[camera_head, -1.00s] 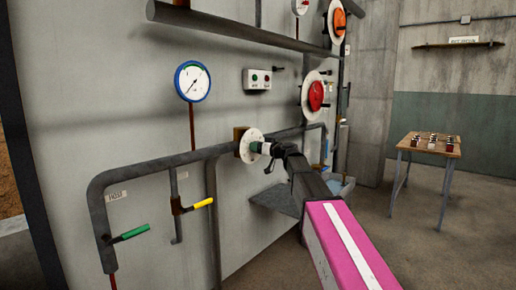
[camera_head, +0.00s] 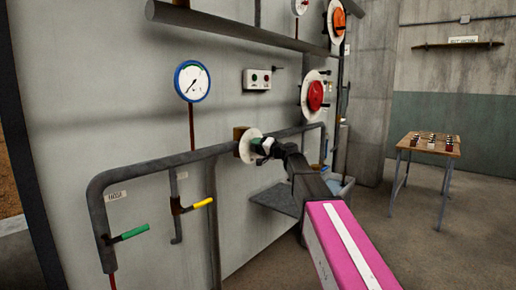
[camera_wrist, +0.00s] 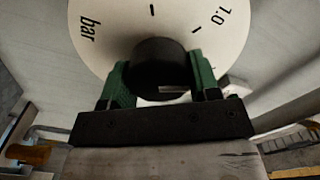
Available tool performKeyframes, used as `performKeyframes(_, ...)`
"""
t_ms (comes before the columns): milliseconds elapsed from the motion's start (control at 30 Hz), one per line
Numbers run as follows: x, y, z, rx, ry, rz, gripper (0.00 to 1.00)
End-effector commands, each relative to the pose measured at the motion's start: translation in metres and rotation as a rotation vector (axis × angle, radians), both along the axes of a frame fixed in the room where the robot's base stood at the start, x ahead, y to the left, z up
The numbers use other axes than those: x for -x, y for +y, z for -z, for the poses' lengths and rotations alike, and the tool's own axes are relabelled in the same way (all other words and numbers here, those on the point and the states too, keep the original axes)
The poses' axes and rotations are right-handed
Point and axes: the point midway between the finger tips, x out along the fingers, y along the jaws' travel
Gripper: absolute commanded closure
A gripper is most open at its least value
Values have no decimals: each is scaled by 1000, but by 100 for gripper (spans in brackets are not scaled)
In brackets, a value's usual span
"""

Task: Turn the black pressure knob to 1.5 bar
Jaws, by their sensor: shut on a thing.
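The black pressure knob (camera_wrist: 158,62) sits at the centre of a round white dial (camera_wrist: 108,32) in the wrist view. The dial shows "bar" at the left, "1.0" at the upper right and short black ticks. A pale mark shows low on the knob, between the fingers; other dial numbers are out of view or hidden. My gripper (camera_wrist: 161,80) has its green fingers on either side of the knob and is shut on it. In the head view, my gripper (camera_head: 263,147) covers the knob in front of the dial (camera_head: 244,147) on the wall pipe.
A blue-rimmed gauge (camera_head: 192,81) hangs above the pipe (camera_head: 160,163). A green-handled valve (camera_head: 133,232) and a yellow-handled valve (camera_head: 202,203) are at lower left. A red wheel (camera_head: 315,96) is at upper right. A table (camera_head: 408,142) with small items stands on open floor at right.

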Motion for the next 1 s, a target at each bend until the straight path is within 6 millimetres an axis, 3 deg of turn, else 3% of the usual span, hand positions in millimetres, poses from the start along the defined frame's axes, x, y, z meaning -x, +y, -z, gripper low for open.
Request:
performKeyframes(500,-1,0,2,-220,282,0,68)
performKeyframes(1000,-1,0,2,-268,343,0,68)
